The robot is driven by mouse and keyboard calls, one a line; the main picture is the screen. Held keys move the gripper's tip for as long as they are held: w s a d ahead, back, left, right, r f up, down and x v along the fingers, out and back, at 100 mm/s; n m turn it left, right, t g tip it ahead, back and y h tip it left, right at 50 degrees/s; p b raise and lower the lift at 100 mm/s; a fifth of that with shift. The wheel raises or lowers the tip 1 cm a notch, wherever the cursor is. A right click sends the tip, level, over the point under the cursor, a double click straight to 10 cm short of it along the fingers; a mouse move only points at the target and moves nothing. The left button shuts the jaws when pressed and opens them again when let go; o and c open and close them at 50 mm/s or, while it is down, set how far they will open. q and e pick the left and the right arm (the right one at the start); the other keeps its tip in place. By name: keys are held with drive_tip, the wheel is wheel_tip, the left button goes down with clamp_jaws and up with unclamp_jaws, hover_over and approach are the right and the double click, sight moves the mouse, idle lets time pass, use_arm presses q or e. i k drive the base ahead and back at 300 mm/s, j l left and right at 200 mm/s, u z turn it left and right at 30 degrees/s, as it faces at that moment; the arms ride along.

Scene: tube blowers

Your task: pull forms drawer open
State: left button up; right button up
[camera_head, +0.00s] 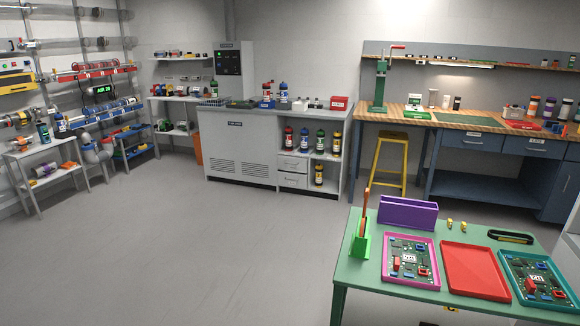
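No drawer can be told for certain as the forms drawer, as the labels are too small to read. The blue workbench at the right has a left drawer (472,142) and a right drawer (532,149) under its wooden top; both look shut. The grey cabinet at the middle back has two small white drawers, an upper one (292,163) and a lower one (292,180), which also look shut. Neither of my grippers is in view.
A green table (362,273) with trays of circuit boards stands at the front right, partly between me and the workbench. A yellow stool (390,141) stands before the workbench's left part. Shelves (46,160) line the left wall. The grey floor (200,250) is clear.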

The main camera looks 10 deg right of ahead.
sight(296, 160)
drive_tip(key=i+j+u, duration=0.2)
drive_tip(key=j, duration=0.2)
drive_tip(key=i+j+u, duration=0.2)
drive_tip(key=j, duration=0.2)
drive_tip(key=i+j+u, duration=0.2)
drive_tip(key=j, duration=0.15)
drive_tip(key=i+j+u, duration=0.2)
drive_tip(key=j, duration=0.15)
drive_tip(key=i+j+u, duration=0.15)
drive_tip(key=i+j, duration=0.2)
drive_tip(key=i+j+u, duration=0.15)
drive_tip(key=i+j, duration=0.15)
drive_tip(key=i, duration=0.25)
drive_tip(key=i+l+z, duration=0.1)
drive_tip(key=i+z, duration=0.65)
drive_tip(key=i+j+z, duration=0.15)
drive_tip(key=i+z, duration=0.25)
drive_tip(key=i+l+z, duration=0.25)
drive_tip(key=i, duration=0.5)
drive_tip(key=i+j+z, duration=0.1)
drive_tip(key=i+z, duration=0.15)
drive_tip(key=i, duration=0.5)
drive_tip(key=i+j+z, duration=0.25)
drive_tip(key=i, duration=0.55)
drive_tip(key=l, duration=0.1)
